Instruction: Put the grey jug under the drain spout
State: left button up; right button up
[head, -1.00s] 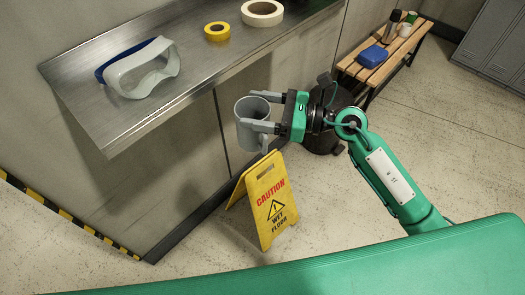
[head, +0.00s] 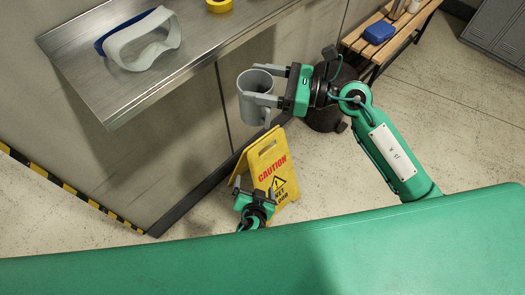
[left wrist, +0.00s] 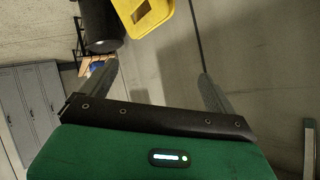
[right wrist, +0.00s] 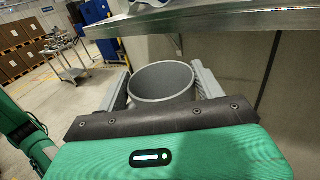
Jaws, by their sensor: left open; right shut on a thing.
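The grey jug (head: 254,100) is upright in the air in the head view, beside the front edge of the steel shelf. My right gripper (head: 266,86) is shut on it, with a finger on each side of its body. In the right wrist view the jug's open rim (right wrist: 162,82) shows between the fingers. My left gripper (head: 253,190) is low in the head view, in front of the yellow sign, open and empty. Its spread fingers (left wrist: 160,85) show nothing between them in the left wrist view. I cannot make out a drain spout in any view.
A steel shelf (head: 105,85) carries goggles (head: 143,42) and yellow tape (head: 220,5). A yellow caution sign (head: 270,160) stands on the floor below the jug. A dark round object (head: 325,118) stands behind my right gripper. A bench (head: 385,35) is at the back right.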

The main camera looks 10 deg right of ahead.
pick_arm(q)
jog(key=s+d+r+n+t, duration=0.1)
jog(key=d+r+n+t, duration=0.15)
jog(key=r, duration=1.35)
jog(key=n+t, duration=0.3)
jog(key=t, duration=0.1)
send_near(258, 114)
jog(key=w, duration=0.7)
jog(key=w+d, duration=0.1)
jog(key=w, duration=0.3)
jog(key=shift+w+r, duration=0.1)
jog(key=shift+w, duration=0.2)
jog(key=c, duration=1.1)
pick_arm(e)
jog(key=o, duration=1.5)
